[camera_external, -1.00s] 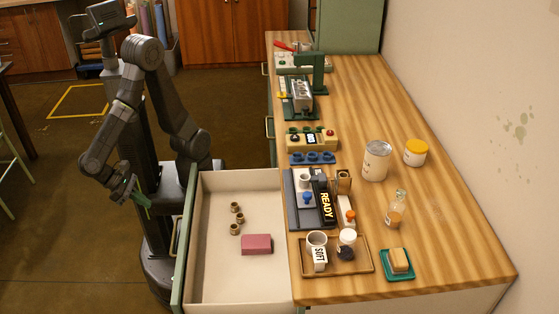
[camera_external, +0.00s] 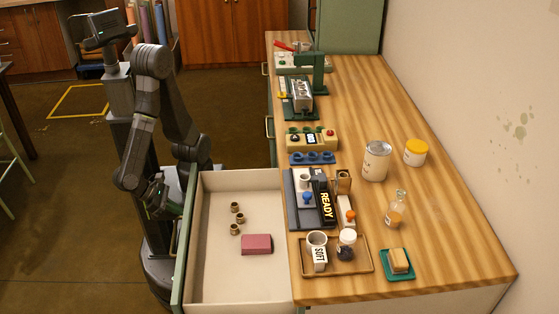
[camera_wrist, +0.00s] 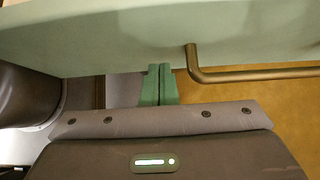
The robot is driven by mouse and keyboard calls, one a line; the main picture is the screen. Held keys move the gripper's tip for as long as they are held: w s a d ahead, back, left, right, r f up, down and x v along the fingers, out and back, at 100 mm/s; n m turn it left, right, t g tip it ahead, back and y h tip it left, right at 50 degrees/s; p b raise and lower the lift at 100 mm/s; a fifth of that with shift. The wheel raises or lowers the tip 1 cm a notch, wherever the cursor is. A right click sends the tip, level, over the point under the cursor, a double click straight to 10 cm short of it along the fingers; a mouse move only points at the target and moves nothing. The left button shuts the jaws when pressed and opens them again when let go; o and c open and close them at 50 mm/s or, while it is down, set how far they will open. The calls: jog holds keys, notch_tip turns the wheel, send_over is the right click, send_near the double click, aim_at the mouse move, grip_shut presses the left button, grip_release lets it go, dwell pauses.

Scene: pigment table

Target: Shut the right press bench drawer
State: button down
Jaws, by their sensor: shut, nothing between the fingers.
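The right press bench drawer (camera_external: 217,281) is pulled far out from the near end of the bench, toward the left. Its green front panel (camera_external: 183,243) faces my body. In the wrist view the same green front (camera_wrist: 110,40) spans the top, with a brass bar handle (camera_wrist: 250,75) to the right of the fingers. My gripper (camera_wrist: 158,70) is shut and empty, its green fingertips at or very near the drawer front, left of the handle. I cannot tell whether they touch. In the external view my gripper (camera_external: 165,206) is just outside the drawer front.
The drawer holds several small brown cylinders (camera_external: 236,218) and a pink block (camera_external: 257,244). On the bench top (camera_external: 440,262) stand a wooden tray (camera_external: 335,270) with a mug, a tin (camera_external: 376,160) and a bottle (camera_external: 397,210). Open floor lies to the left.

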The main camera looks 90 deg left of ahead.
jog(key=shift+w, duration=0.45)
jog(key=w+p, duration=0.4)
jog(key=w, duration=2.8)
jog(key=shift+w, duration=0.25)
jog(key=shift+w+r, duration=0.1)
jog(key=shift+r, duration=0.1)
